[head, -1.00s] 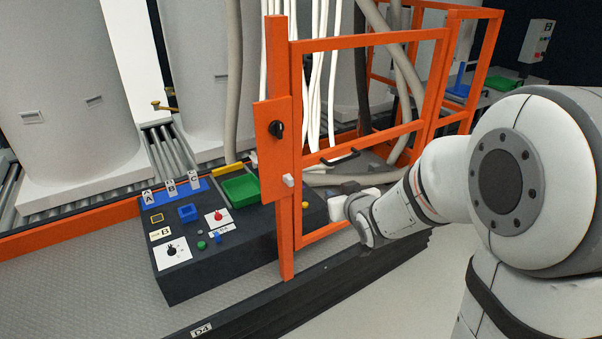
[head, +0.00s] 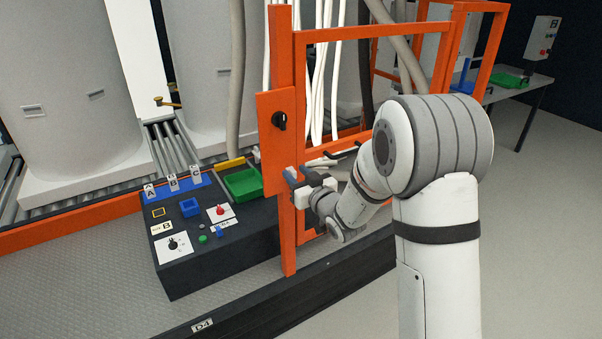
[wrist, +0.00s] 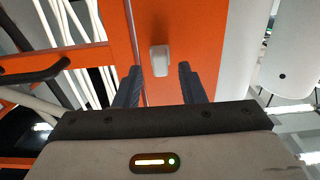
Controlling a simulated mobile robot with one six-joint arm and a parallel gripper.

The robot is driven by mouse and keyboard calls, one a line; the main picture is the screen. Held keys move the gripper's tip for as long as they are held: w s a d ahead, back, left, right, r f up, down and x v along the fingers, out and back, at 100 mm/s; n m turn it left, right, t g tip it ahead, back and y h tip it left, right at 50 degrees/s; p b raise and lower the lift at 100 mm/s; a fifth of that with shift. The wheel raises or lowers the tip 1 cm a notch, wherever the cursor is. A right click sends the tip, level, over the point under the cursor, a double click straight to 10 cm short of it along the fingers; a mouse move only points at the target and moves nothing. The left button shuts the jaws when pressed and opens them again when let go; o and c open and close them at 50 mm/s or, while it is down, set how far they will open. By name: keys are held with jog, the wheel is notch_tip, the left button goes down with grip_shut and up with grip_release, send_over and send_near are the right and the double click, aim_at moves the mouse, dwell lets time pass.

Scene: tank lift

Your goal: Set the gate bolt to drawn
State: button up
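The gate bolt shows in the wrist view as a small pale grey block (wrist: 160,60) on the orange gate plate (wrist: 190,35). In the head view the plate (head: 276,155) stands at the gate's left post, and my gripper mostly hides the bolt there. My gripper (head: 297,177) is at the plate's lower right edge. In the wrist view my gripper (wrist: 160,70) is open, its two dark fingers apart, with the bolt between and just beyond their tips. I cannot tell whether a finger touches it. The bolt's set position is not readable.
A black rotary knob (head: 279,121) sits on the plate above the bolt. The orange gate frame (head: 372,34) and its dark handle (head: 342,152) are close to my arm. A dark control console (head: 215,265) stands left of the post. Floor at the right is clear.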

jog(key=shift+w+a, duration=0.25)
jog(key=shift+w, duration=0.05)
jog(key=shift+c, duration=0.6)
grip_shut()
